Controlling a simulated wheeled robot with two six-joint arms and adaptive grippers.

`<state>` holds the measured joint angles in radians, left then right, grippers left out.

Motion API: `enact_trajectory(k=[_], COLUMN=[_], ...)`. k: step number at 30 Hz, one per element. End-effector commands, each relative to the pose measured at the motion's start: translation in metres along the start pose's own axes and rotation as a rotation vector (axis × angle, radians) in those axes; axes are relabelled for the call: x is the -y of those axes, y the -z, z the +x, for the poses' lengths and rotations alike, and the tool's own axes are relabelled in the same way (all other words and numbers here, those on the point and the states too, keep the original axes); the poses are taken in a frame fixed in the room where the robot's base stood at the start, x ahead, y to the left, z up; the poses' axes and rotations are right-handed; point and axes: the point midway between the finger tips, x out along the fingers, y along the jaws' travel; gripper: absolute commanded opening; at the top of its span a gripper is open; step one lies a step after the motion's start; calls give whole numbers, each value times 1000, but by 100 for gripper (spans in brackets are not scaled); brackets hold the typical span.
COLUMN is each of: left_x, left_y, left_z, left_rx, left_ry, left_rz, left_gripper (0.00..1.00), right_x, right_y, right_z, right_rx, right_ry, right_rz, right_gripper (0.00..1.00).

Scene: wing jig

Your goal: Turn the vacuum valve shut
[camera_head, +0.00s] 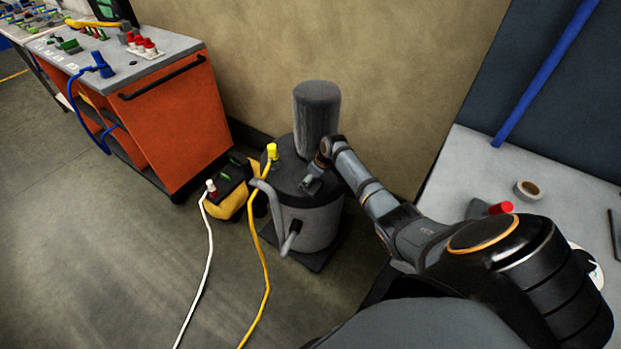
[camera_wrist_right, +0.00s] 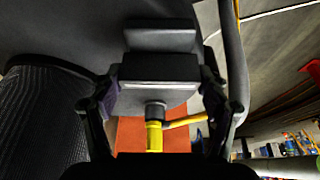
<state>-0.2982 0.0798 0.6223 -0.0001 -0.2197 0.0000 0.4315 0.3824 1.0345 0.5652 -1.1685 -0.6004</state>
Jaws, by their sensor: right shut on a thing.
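A grey vacuum unit (camera_head: 310,225) stands on the floor, with a tall dark cylinder (camera_head: 317,108) on top. My right gripper (camera_head: 312,183) is low over the unit's top, in front of that cylinder. In the right wrist view, my gripper's fingers (camera_wrist_right: 158,95) stand either side of a dark grey block-like part (camera_wrist_right: 160,68), which appears to be the valve handle; they are shut on it. A yellow hose fitting (camera_head: 271,151) rises from the unit's top; a yellow fitting also shows just beyond the block in the wrist view (camera_wrist_right: 154,135). My left gripper is out of view.
A yellow and black box (camera_head: 229,196) sits left of the unit. White (camera_head: 200,270) and yellow (camera_head: 265,270) lines cross the floor. An orange cart (camera_head: 165,125) stands at left. A grey table (camera_head: 475,165) at right holds a tape roll (camera_head: 527,190).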

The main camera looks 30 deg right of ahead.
Motion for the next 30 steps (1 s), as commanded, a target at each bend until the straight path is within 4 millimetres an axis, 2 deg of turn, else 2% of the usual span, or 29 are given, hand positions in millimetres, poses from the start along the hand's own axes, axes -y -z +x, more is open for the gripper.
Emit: enact_trajectory(k=[8, 18, 30], left_x=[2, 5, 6], left_y=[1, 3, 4], left_z=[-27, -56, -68], left_rx=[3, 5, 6], left_ry=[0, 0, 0], left_rz=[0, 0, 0], left_gripper=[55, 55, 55], right_x=[1, 1, 1], right_y=[2, 1, 0], right_z=[-5, -3, 0], right_rx=[2, 3, 2], right_ry=[-64, -186, -333], right_rz=[158, 451, 801], right_gripper=[44, 44, 44])
